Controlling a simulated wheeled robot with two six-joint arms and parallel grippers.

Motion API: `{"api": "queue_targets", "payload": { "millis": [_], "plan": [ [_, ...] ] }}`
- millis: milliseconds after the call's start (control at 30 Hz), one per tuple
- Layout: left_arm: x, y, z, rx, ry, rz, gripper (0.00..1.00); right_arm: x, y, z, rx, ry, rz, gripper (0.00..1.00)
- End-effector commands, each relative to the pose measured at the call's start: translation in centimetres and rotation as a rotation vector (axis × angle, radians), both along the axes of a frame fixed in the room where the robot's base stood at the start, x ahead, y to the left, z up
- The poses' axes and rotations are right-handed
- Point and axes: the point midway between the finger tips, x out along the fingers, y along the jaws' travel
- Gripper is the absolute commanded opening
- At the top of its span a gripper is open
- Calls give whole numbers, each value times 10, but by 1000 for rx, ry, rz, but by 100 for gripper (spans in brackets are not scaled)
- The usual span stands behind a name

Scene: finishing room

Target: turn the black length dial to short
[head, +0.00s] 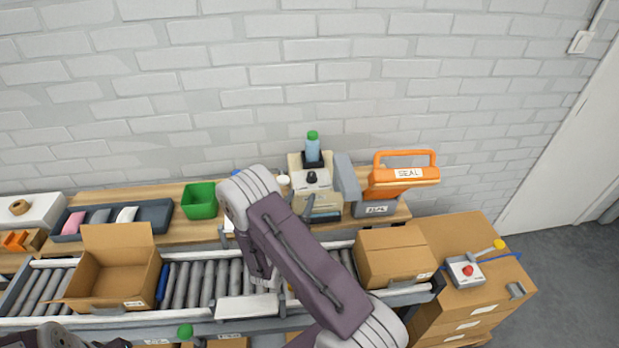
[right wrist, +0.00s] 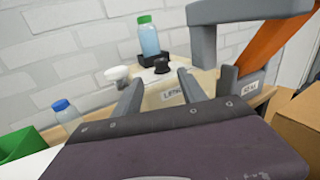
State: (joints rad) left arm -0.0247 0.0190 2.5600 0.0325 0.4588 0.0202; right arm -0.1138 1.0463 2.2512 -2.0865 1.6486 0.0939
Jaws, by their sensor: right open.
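The black dial (head: 312,177) sits on top of a cream machine (head: 319,200) against the wall, in front of a green-capped bottle. In the right wrist view the dial (right wrist: 161,65) stands upright on the machine's top, above a partly covered label. Its pointing direction is too small to read. My right gripper (right wrist: 160,76) is open and empty; its fingers point toward the machine and are apart from the dial. In the head view my right arm hides most of that gripper. Only part of my left arm shows at the bottom left.
A white knob (right wrist: 116,74) is left of the dial. A blue-capped bottle (right wrist: 66,112) and a green bin (head: 200,201) are left. A roller conveyor with boxes runs in front.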

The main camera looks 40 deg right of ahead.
Motion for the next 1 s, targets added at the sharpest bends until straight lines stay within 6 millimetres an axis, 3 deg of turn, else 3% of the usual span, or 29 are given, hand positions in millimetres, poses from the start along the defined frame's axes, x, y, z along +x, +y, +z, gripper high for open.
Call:
{"api": "queue_targets", "payload": {
  "millis": [167,500,867,1000],
  "plan": [
    [0,0,5,0,0,0,0,8,-14,2,2,-3,-8,49],
    [0,0,19,0,0,0,0,47,-67,2,3,-4,-8,49],
    [0,0,20,0,0,0,0,53,-75,0,3,-3,-6,49],
    [0,0,20,0,0,0,0,53,-75,0,4,-4,-6,13]
  ]
}}
